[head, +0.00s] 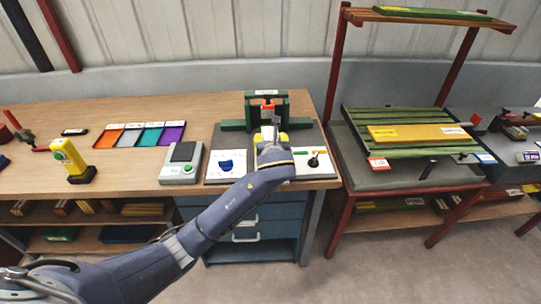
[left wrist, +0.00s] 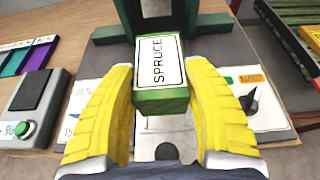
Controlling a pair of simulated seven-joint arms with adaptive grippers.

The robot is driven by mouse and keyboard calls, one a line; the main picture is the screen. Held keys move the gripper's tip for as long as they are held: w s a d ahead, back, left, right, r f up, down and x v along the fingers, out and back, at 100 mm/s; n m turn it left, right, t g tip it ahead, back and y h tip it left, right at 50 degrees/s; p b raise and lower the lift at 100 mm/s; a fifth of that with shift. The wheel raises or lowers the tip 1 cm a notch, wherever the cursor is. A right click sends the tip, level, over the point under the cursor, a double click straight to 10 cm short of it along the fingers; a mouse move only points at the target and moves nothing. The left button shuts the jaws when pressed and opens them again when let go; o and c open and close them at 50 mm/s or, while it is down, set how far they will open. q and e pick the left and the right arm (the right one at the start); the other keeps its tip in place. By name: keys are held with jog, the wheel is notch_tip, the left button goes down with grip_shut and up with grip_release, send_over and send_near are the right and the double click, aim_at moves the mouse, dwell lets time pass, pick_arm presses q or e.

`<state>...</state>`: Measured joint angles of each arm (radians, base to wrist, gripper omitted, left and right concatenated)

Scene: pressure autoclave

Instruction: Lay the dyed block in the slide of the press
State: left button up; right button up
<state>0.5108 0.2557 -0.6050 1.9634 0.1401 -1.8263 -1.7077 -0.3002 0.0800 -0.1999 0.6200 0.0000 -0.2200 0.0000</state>
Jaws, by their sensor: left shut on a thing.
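My left gripper (head: 271,138) is in front of the green press (head: 267,110), over its grey base. In the left wrist view its yellow fingers are shut on a green block (left wrist: 161,103) with a white label reading SPRUCE. The block is held at the fingertips, with its label facing up toward the camera. Behind it stands the green frame of the press (left wrist: 212,26). Below the block shows a pale metal plate (left wrist: 168,126) with a dark round mark; the block hides part of it, and I cannot tell whether they touch. My right gripper is not in view.
Left of the press are a control box (head: 181,163) with a green button and a tray (head: 141,136) of coloured compartments. A dial panel (head: 313,161) is at the press's right. A yellow button post (head: 71,160) stands further left. A slatted rack (head: 372,150) stands right, across a gap.

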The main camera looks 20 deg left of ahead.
pick_arm(q)
jog(key=shift+f, duration=3.1)
jog(key=shift+f, duration=0.15)
jog(key=o, duration=1.3)
jog(key=shift+c, duration=0.2)
jog(key=v, duration=1.2)
jog(key=shift+r, duration=0.2)
